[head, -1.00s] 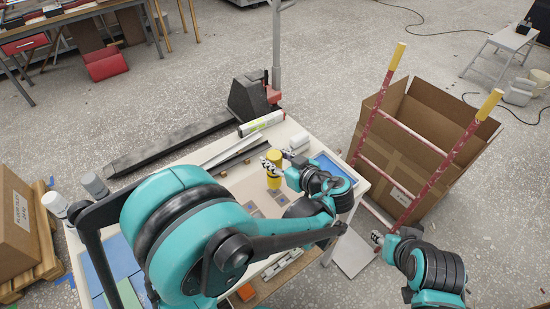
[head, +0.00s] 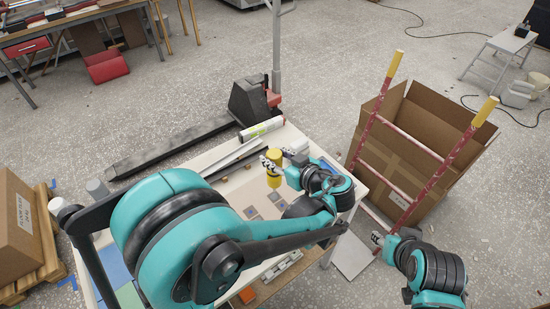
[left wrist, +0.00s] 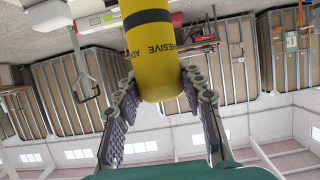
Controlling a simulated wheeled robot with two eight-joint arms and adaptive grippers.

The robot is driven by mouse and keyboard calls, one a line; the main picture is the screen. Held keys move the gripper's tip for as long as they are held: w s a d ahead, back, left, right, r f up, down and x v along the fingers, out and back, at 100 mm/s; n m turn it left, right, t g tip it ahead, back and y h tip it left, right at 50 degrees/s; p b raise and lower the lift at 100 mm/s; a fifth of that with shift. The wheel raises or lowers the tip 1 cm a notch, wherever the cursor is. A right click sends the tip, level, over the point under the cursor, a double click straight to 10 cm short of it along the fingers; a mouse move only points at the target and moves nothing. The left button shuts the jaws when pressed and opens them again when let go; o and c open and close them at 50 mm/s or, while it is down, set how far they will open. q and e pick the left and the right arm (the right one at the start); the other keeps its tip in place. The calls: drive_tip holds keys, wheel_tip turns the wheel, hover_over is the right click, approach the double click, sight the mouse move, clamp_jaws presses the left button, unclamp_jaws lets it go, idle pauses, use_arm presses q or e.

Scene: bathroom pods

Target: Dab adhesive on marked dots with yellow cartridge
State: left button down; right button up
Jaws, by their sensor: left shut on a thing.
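The yellow cartridge (head: 273,181), with black bands and the word "ADHESIVE", is upright over the table in the head view. In the left wrist view the cartridge (left wrist: 151,50) sits between the fingers of my left gripper (left wrist: 153,95). My left gripper (head: 276,163) is shut on it near its upper part. Small grey-blue square plates (head: 250,212) lie on the table in front of the cartridge. Dots on them are too small to make out. I cannot see clearly whether the cartridge's lower end touches anything. My right gripper (head: 377,239) is off the table's right side; its jaw state is unclear.
A white tube (head: 261,128) and long strips (head: 232,157) lie along the table's back. Blue sheets (head: 118,255) cover its left part. A pallet jack (head: 248,103) stands behind.

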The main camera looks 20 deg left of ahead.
sight(274, 181)
use_arm(q)
drive_tip(key=shift+r, duration=0.2)
idle(0.3)
drive_tip(key=v, duration=0.2)
drive_tip(key=r+v, duration=0.1)
drive_tip(key=v, duration=0.2)
drive_tip(key=shift+w+a, duration=0.15)
drive_tip(key=shift+r, duration=0.1)
drive_tip(key=shift+f+b, duration=0.85)
drive_tip(key=shift+f, duration=0.05)
drive_tip(key=shift+f+b, duration=1.6)
drive_tip(key=shift+f, duration=0.4)
drive_tip(key=shift+f+b, duration=0.55)
drive_tip(key=shift+f, duration=0.1)
